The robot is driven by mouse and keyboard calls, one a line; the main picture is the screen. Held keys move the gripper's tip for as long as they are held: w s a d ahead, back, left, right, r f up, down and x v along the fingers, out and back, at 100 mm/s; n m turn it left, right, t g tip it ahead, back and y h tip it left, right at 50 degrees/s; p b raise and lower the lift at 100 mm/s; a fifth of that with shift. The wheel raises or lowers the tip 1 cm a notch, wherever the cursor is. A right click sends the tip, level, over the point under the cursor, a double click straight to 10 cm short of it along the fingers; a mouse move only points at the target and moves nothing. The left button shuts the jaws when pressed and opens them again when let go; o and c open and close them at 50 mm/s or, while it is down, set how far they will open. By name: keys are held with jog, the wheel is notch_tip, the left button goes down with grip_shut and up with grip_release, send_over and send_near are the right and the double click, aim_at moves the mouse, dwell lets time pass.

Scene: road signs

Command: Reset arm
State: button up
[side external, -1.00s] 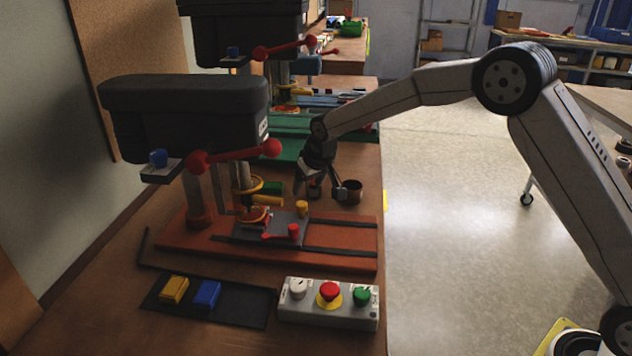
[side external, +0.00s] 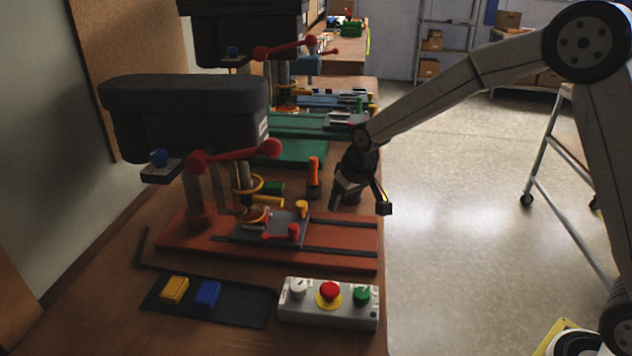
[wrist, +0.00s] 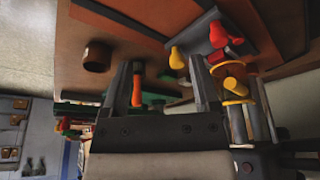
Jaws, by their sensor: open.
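My gripper (side external: 360,203) is open and empty.
A grey control box (side external: 328,312) with a red button stands at the bench front. A black tray (side external: 235,304) holds a yellow block (side external: 174,289) and a blue block (side external: 207,294). A second press (side external: 240,35) stands behind.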

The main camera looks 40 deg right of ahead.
jog(key=s+d+f, duration=0.1)
jog(key=s, duration=1)
jog(key=s+d+f+g, duration=0.1)
jog(key=s, duration=1)
jog(key=shift+s+d+f, duration=0.15)
jog(key=shift+d+f, duration=0.15)
jog(key=shift+f, duration=0.05)
dwell(0.5)
